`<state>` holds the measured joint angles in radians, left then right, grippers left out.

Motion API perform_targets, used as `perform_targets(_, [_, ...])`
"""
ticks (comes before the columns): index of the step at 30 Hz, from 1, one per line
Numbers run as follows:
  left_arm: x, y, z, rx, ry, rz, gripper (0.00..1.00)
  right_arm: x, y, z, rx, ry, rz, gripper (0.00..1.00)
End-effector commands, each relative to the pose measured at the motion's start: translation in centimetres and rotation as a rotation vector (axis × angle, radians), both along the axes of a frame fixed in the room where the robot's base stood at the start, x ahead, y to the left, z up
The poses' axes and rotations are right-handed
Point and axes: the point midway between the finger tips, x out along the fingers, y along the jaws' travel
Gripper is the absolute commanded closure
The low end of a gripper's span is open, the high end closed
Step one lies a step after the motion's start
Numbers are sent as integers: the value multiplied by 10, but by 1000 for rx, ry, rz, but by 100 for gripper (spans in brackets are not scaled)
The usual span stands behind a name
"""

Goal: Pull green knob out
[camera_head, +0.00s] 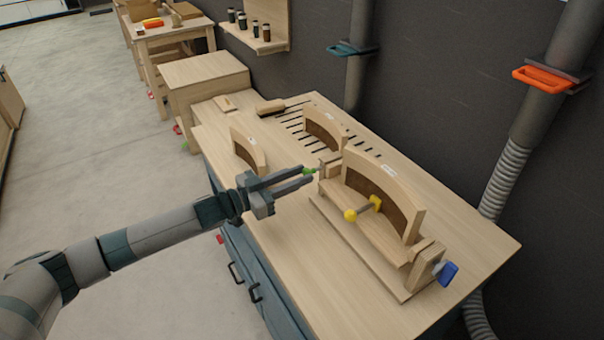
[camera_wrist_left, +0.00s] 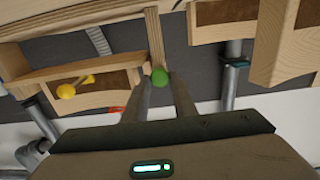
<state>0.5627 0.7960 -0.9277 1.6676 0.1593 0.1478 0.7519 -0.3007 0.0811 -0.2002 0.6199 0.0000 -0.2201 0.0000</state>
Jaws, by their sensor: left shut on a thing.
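The green knob (camera_head: 309,171) is at the left end of the wooden chair form (camera_head: 364,240) on the workbench. My left gripper (camera_head: 308,174) reaches in from the left and is shut on the green knob. In the left wrist view the green knob (camera_wrist_left: 159,77) sits between the fingertips, in front of a wooden upright. A yellow knob (camera_head: 351,215) on a rod stands out from the front of the form, and a blue knob (camera_head: 448,272) is at its right end. My right gripper is in neither view.
Curved wooden pieces (camera_head: 247,150) stand behind the form on the workbench (camera_head: 462,232). A brush (camera_head: 270,107) lies near the slotted back edge. Ducts with a teal handle (camera_head: 352,48) and an orange handle (camera_head: 542,79) run along the wall. The bench front left is clear.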

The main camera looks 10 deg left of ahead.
Motion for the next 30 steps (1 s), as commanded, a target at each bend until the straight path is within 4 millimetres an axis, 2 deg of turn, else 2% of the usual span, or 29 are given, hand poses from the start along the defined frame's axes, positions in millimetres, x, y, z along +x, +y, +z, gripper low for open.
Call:
perform_targets(3, [0, 1, -2, 2, 2, 1, 100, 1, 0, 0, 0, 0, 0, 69])
perform_targets(4, [0, 1, -2, 2, 2, 1, 73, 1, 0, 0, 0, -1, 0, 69])
perform_targets(6, [0, 1, -2, 2, 2, 1, 58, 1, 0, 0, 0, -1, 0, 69])
perform_targets(20, [-4, 4, -1, 1, 3, 2, 58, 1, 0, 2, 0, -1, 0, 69])
perform_targets(26, [-18, 19, 0, 1, 4, 1, 58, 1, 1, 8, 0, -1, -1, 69])
perform_targets(30, [-35, 35, -1, 1, 6, 2, 58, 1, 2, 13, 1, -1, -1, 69])
